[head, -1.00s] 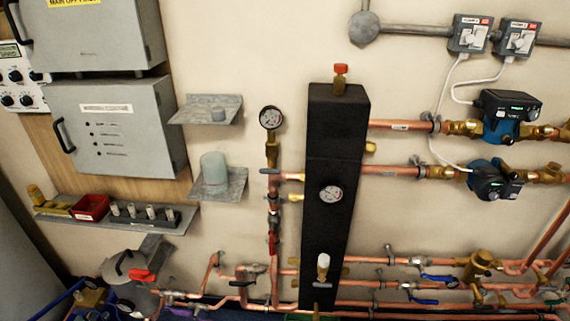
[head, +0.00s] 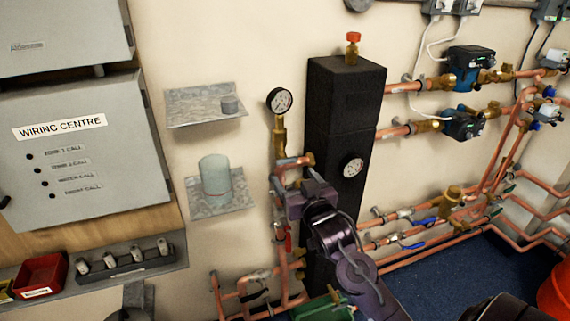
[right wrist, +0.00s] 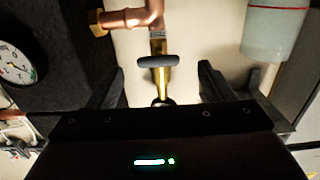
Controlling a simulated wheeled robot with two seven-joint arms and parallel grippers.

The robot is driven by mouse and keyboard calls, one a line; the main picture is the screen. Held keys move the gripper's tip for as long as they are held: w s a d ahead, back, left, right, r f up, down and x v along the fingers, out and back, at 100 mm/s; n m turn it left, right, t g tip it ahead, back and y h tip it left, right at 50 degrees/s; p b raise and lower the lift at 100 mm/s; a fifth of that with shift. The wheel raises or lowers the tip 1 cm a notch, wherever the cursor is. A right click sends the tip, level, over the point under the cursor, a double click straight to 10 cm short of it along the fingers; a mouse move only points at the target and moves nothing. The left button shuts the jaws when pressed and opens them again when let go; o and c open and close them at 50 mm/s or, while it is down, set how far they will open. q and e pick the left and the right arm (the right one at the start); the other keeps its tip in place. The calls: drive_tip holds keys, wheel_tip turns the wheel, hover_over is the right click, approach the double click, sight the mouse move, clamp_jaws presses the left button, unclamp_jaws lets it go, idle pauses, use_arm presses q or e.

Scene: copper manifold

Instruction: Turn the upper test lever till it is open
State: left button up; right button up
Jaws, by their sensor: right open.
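The upper test lever (right wrist: 158,62) is a short dark grey bar across a brass valve (right wrist: 161,82) in the right wrist view, just beyond the fingertips and between their lines. Copper pipe joins the valve above it there. In the head view the lever is largely hidden by my right gripper (head: 288,188), which is in front of the pipe left of the black column. In the right wrist view this gripper (right wrist: 160,80) is open, one finger on each side of the valve, with nothing held. Contact with the lever cannot be made out. My left gripper is not in view.
The black column (head: 343,110) with a dial gauge (head: 351,167) stands close to my right gripper. A second gauge (head: 280,100) is above it. A shelf with a pale cylinder (head: 215,175) is to the left. Copper pipes with blue levers run lower right.

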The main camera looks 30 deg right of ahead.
sight(288, 161)
drive_tip(key=w, duration=0.2)
drive_tip(key=w+d+r+p, duration=0.1)
drive_tip(key=w, duration=0.3)
drive_tip(key=shift+d+r, duration=0.35)
drive_tip(key=shift+w+d, duration=0.2)
drive_tip(key=shift+w, duration=0.35)
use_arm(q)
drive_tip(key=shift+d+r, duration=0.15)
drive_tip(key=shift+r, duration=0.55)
use_arm(e)
drive_tip(key=shift+f+t, duration=0.1)
drive_tip(key=shift+t, duration=0.2)
drive_tip(key=shift+c, duration=0.8)
drive_tip(key=c, duration=0.8)
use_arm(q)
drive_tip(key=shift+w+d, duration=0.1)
